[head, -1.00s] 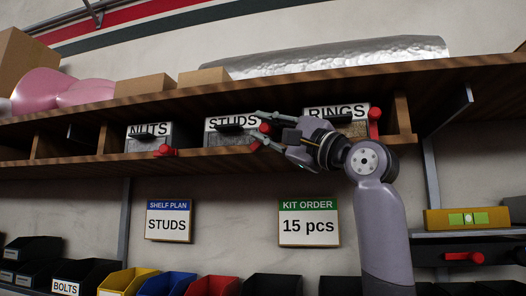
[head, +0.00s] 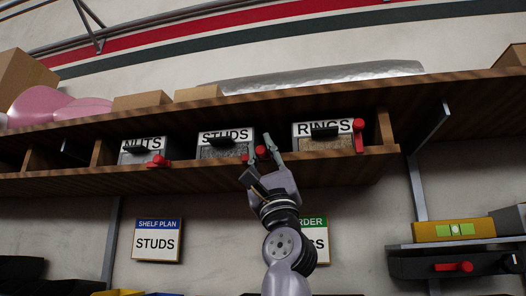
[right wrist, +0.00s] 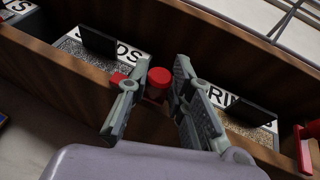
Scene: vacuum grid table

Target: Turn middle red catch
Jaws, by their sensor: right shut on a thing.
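The middle red catch (head: 261,151) sits at the right of the STUDS drawer (head: 225,149), on the wooden shelf. My right gripper (head: 259,144) reaches up from below, with one finger on each side of the catch's round knob, and is shut on it. In the right wrist view the knob (right wrist: 159,77) shows between the fingers (right wrist: 156,80). A red part of the catch (right wrist: 118,78) shows left of the left finger, so its arm seems to lie sideways; the finger partly hides it. My left gripper is not in view.
The NUTS drawer (head: 142,153) has a red catch (head: 157,161) lying sideways. The RINGS drawer (head: 322,137) has an upright red catch (head: 359,135). The shelf's front edge (head: 200,177) runs just below. A SHELF PLAN sign (head: 157,240) reads STUDS.

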